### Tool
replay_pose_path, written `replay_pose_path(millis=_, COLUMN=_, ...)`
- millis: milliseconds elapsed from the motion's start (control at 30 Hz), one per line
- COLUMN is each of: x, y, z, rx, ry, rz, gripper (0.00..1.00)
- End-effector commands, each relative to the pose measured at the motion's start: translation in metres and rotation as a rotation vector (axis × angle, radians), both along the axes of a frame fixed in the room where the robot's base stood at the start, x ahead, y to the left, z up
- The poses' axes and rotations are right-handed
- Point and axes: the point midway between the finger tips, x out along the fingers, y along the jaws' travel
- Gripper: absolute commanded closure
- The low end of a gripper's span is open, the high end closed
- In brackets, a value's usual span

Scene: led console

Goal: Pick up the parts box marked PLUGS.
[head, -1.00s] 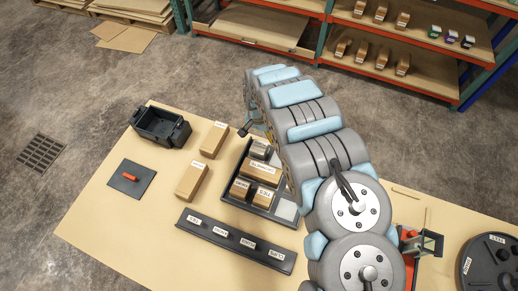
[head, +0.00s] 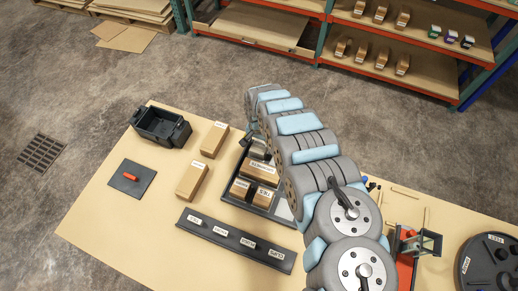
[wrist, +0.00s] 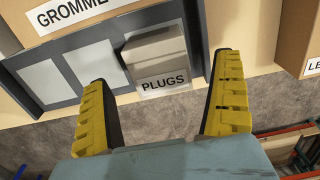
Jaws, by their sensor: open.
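The parts box marked PLUGS (wrist: 155,48) is a small grey-beige box with a white label, in the wrist view. It sits in the dark tray (wrist: 70,75) beside pale empty squares. My gripper (wrist: 163,68) is open, with a yellow-padded finger on either side of the PLUGS box in the picture. I cannot tell how much height separates them. Nothing is held. In the head view the tray (head: 227,195) stands on the table, and my arm hides part of its far end, where the gripper is. The PLUGS label is not readable there.
A larger box, its label starting GROMME (wrist: 90,8), stands close to the PLUGS box. Another box (wrist: 300,40) is at the right. In the head view are two brown boxes (head: 192,181), a black bin (head: 160,127) and a labelled dark strip (head: 235,240).

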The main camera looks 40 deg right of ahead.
Motion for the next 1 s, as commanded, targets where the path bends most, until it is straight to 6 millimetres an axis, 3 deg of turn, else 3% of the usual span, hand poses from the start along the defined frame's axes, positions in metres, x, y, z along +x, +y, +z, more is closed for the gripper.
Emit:
replay_pose_path(millis=533, x=0.0, y=0.0, z=-0.03, rx=0.0, ry=-0.001, rz=0.0, gripper=0.04)
replay_pose_path(millis=900, x=-0.001, y=0.0, z=-0.032, rx=-0.001, ry=0.0, rz=0.0, gripper=0.04)
replay_pose_path(millis=1000, x=-0.001, y=0.0, z=-0.032, rx=-0.001, ry=0.0, rz=0.0, gripper=0.33)
